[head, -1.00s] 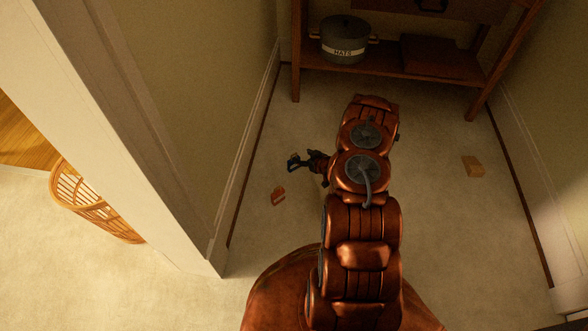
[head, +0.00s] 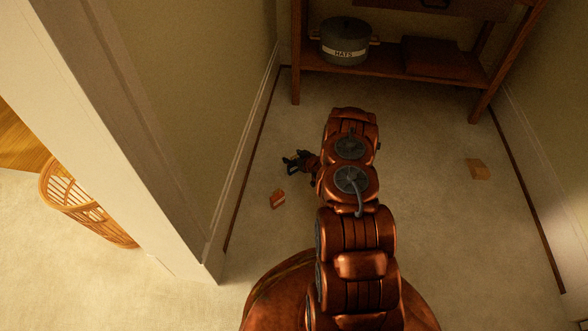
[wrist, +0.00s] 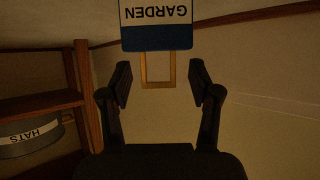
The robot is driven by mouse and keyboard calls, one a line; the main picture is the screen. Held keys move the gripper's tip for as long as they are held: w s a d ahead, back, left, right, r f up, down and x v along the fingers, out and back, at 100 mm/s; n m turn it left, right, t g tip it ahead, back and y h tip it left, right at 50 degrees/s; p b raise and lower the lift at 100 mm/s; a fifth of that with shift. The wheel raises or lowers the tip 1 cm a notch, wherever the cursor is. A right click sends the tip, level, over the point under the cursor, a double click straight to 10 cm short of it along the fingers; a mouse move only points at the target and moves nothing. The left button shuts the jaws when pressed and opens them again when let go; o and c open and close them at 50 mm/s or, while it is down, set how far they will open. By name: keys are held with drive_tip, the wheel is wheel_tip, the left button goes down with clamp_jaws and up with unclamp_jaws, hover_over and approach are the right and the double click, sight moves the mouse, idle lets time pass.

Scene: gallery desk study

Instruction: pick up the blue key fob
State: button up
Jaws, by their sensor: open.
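In the wrist view, a tag with a white face reading GARDEN upside down and a blue band (wrist: 156,41) is at the top, just past my fingertips. A tan rectangular loop (wrist: 145,72) joins it and shows in the gap between the two fingers. My gripper (wrist: 159,84) is open, one finger on each side of the loop, with no clear contact. In the head view, my gripper (head: 293,161) is low over the carpet near the left wall. I cannot make out the blue tag there; the gripper may hide it.
A small orange-brown item (head: 277,199) lies on the carpet near my gripper. A tan block (head: 478,169) lies at the right. A wooden shelf unit (head: 390,68) with a grey HATS pot (head: 344,41) stands at the back. Walls close in both sides; a wicker basket (head: 85,205) is outside, left.

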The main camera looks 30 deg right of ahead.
clamp_jaws()
idle(0.6)
